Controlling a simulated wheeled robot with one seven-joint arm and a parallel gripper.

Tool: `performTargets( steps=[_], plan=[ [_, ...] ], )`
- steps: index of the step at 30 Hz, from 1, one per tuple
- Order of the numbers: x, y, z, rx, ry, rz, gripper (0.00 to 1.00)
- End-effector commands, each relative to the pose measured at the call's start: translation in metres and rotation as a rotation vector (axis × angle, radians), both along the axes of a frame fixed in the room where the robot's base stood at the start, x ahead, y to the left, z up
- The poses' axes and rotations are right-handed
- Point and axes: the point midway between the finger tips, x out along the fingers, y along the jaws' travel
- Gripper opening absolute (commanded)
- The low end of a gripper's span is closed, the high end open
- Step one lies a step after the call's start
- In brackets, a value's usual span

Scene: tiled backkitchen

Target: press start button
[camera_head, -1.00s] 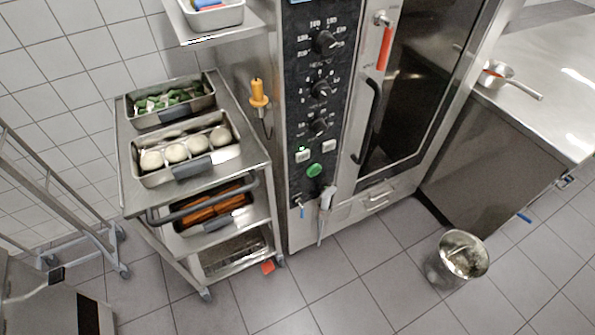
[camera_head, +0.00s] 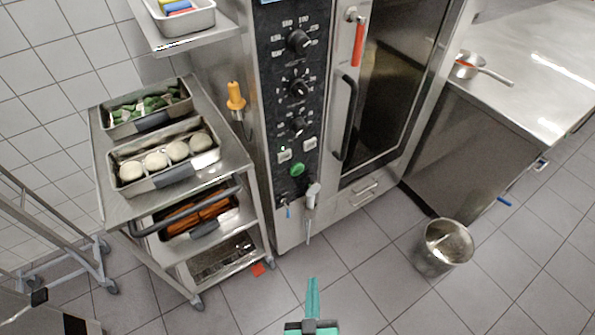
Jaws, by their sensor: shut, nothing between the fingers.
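The round green start button (camera_head: 297,169) sits low on the black control panel of the tall steel oven (camera_head: 290,215). Two pale square buttons (camera_head: 284,155) are just above it, and several black knobs (camera_head: 299,41) are higher up the panel. My gripper (camera_head: 313,282) shows at the bottom centre, teal and narrow, with its fingers together and nothing between them. It is apart from the button and appears below it in the picture, over the floor in front of the oven.
A steel trolley (camera_head: 236,170) with food trays stands left of the oven. A metal bucket (camera_head: 442,247) stands on the floor at right. A steel counter (camera_head: 540,100) with a saucepan (camera_head: 468,66) is at the right. A handle-like fitting (camera_head: 312,194) hangs below the button.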

Motion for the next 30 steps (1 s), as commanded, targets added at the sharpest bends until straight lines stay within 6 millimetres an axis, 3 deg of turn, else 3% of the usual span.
performTargets(
  steps=[1,8,12,18,24,30],
  plan=[
    [0.023,-0.001,-0.001,-0.019,-0.006,0.002,0.00],
    [0.111,-0.007,-0.004,-0.108,0.005,-0.012,0.00],
    [0.166,-0.008,0.003,-0.147,0.014,-0.027,0.00],
    [0.229,-0.006,0.022,-0.184,0.028,-0.053,0.00],
    [0.261,-0.004,0.034,-0.197,0.040,-0.068,0.00],
    [0.267,-0.004,0.036,-0.201,0.046,-0.070,0.00]
  ],
)
